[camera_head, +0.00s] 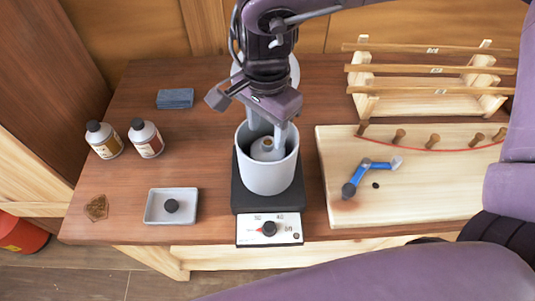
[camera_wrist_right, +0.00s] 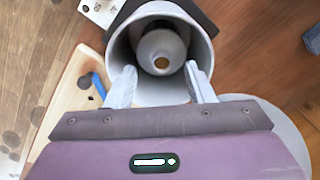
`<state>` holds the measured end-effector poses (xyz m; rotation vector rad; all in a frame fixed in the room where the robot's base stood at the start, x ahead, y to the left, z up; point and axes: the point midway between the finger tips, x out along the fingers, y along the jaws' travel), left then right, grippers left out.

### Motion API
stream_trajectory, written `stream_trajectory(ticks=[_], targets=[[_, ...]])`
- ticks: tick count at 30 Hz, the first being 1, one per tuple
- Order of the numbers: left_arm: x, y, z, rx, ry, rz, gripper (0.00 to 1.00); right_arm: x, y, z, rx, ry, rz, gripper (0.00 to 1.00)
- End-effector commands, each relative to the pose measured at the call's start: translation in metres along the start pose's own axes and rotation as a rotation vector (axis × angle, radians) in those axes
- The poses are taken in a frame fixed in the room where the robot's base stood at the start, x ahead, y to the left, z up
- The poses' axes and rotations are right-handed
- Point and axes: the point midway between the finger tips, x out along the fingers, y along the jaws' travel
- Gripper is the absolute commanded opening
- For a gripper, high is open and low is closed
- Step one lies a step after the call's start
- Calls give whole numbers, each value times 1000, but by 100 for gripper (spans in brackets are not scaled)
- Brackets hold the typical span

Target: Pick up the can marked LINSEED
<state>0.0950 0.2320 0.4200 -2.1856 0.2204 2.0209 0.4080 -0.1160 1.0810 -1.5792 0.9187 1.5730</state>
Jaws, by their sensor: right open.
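A grey-white can with an open neck (camera_head: 267,147) stands inside a deep white pot (camera_head: 268,178). The same can (camera_wrist_right: 161,50) and the pot (camera_wrist_right: 142,95) show in the right wrist view. No marking on the can can be read. My right gripper (camera_head: 266,134) points down at the pot's mouth, its fingers open on either side of the can's neck; whether they touch it I cannot tell. In the wrist view the open fingers (camera_wrist_right: 160,80) show nothing between their tips. Two capped bottles, one left (camera_head: 104,140) and one right (camera_head: 146,139), stand at left; their labels are unreadable. My left gripper is not seen.
The pot sits on a dark heater with a dial panel (camera_head: 269,229). A white tray (camera_head: 153,213) holds a black cap (camera_head: 171,206). A pale board (camera_head: 420,203) with pegs and a blue-handled tool (camera_head: 370,169) lies right. A wooden rack (camera_head: 362,79) stands behind it. A grey cloth (camera_head: 175,98) lies back left.

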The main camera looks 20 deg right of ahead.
Motion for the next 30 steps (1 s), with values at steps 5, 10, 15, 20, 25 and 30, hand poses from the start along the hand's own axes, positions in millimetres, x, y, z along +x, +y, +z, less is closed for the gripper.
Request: stream_trajectory(ticks=[5, 10, 15, 20, 25, 30], targets=[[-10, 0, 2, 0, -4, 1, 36, 26, 2, -4, 2, 0, 4, 48], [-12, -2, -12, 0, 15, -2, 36, 39, 2, -4, 2, 0, 1, 48], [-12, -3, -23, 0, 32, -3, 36, 40, 2, -4, 2, 1, 0, 48], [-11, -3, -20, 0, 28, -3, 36, 39, 2, -4, 2, 1, 0, 31], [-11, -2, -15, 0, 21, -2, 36, 39, 2, -4, 2, 1, 1, 9], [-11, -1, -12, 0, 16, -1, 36, 40, 2, -3, 2, 0, 2, 0]])
